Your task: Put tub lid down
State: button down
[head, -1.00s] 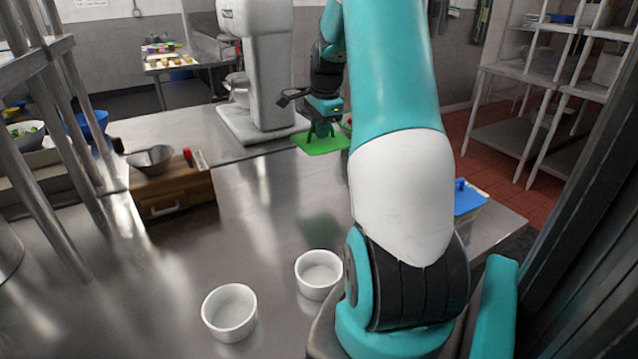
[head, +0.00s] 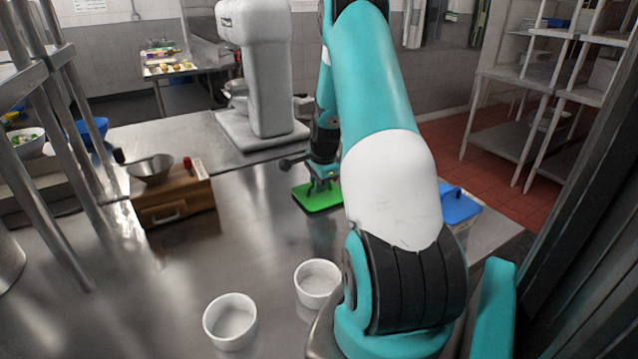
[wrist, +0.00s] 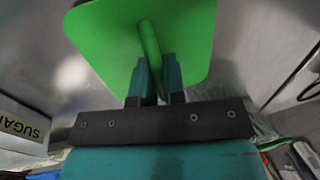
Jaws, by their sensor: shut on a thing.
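The tub lid (head: 312,198) is a flat green square with a raised handle. In the head view it is low at the middle of the steel counter, left of my arm. I cannot tell whether it touches the counter. My gripper (head: 320,183) is above the lid, fingers pointing down. In the wrist view my gripper (wrist: 157,82) is shut on the green handle, and the lid (wrist: 100,35) spreads out beyond the fingertips. Part of the lid is hidden behind my arm in the head view.
Two white bowls (head: 230,322) (head: 317,284) stand at the front of the counter (head: 250,225). A wooden box (head: 172,196) with a metal bowl (head: 150,168) is at left. A white mixer (head: 262,70) stands behind. A blue-lidded tub (head: 460,208) is at right. The counter between has free room.

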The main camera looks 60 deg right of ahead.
aim_at(323, 198)
jog(key=shift+f, duration=0.2)
jog(key=c, duration=1.2)
grip_release()
jog(key=shift+r, duration=0.1)
jog(key=r, duration=0.4)
jog(key=s+a+r+b, duration=0.1)
jog(key=r, duration=0.3)
jog(key=s+r, duration=0.1)
jog(key=r, duration=0.3)
jog(key=shift+a, duration=0.15)
jog(key=w+a+r+n+y, duration=0.1)
jog(key=w+a+r+n, duration=0.15)
jog(key=a+n, duration=0.8)
jog(key=w+a+r+n+y, duration=0.2)
jog(key=a+r+n, duration=0.2)
jog(key=a, duration=1.4)
jog(key=s+a+n, duration=0.5)
jog(key=s+a, duration=0.1)
jog(key=a, duration=0.1)
jog(key=s+a+r+n+g+y, duration=0.1)
jog(key=s+a+n, duration=0.4)
jog(key=a+n, duration=0.1)
jog(key=s+a+r+n+g+y, duration=0.1)
jog(key=s+a+n, duration=0.4)
jog(key=a, duration=0.3)
jog(key=shift+s+a+n, duration=0.2)
jog(key=shift+s+n, duration=0.05)
jog(key=shift+s, duration=0.6)
